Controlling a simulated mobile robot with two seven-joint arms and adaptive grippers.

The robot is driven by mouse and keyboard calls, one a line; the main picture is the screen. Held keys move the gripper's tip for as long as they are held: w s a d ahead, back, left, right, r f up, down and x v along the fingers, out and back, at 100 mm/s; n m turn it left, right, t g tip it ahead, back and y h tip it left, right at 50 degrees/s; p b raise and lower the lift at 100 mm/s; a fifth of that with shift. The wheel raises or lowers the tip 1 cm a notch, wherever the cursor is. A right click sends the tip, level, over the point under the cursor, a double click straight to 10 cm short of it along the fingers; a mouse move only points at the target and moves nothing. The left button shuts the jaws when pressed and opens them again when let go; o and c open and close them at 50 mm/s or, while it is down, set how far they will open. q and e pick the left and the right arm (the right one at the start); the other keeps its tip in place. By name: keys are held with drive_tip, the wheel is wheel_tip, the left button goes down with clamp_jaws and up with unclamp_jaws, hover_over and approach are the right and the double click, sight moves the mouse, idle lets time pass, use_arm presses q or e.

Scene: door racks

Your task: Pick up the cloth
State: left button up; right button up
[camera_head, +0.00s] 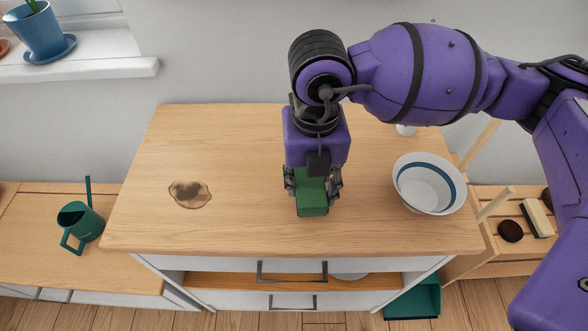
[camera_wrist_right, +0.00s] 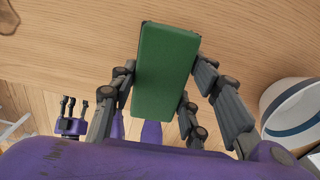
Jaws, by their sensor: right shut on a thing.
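The cloth (camera_head: 312,197) is a green, block-shaped piece at the middle of the wooden cabinet top. My right gripper (camera_head: 313,182) points down over it and is shut on it, with fingers on both sides. In the right wrist view the cloth (camera_wrist_right: 166,70) lies between the dark fingers of the right gripper (camera_wrist_right: 160,95). I cannot tell whether its underside touches the cabinet top. My left gripper (camera_wrist_right: 75,118) shows small at the left of the right wrist view, and its jaw state is unclear. It is outside the head view.
A brown stain (camera_head: 190,194) marks the cabinet top (camera_head: 240,150) left of the cloth. A white bowl with a blue band (camera_head: 428,184) stands to the right. A green watering can (camera_head: 80,222) stands on the lower left surface. A slatted rack (camera_head: 490,240) is at the right.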

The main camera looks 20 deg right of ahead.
use_arm(q)
wheel_tip(320, 180, up, 8)
drive_tip(key=w+p, duration=0.2)
drive_tip(key=p, duration=0.6)
drive_tip(key=shift+w+d+t, duration=0.25)
drive_tip(key=shift+d+t, duration=0.05)
drive_tip(key=shift+d, duration=0.1)
use_arm(e)
drive_tip(key=s+a+r, duration=0.2)
drive_tip(key=s+r, duration=0.3)
drive_tip(key=s, duration=0.1)
drive_tip(key=s+a+r, duration=0.2)
drive_tip(key=s+r, duration=0.2)
drive_tip(key=s, duration=0.3)
drive_tip(key=shift+s+a+r, duration=0.15)
drive_tip(key=shift+a+r, duration=0.2)
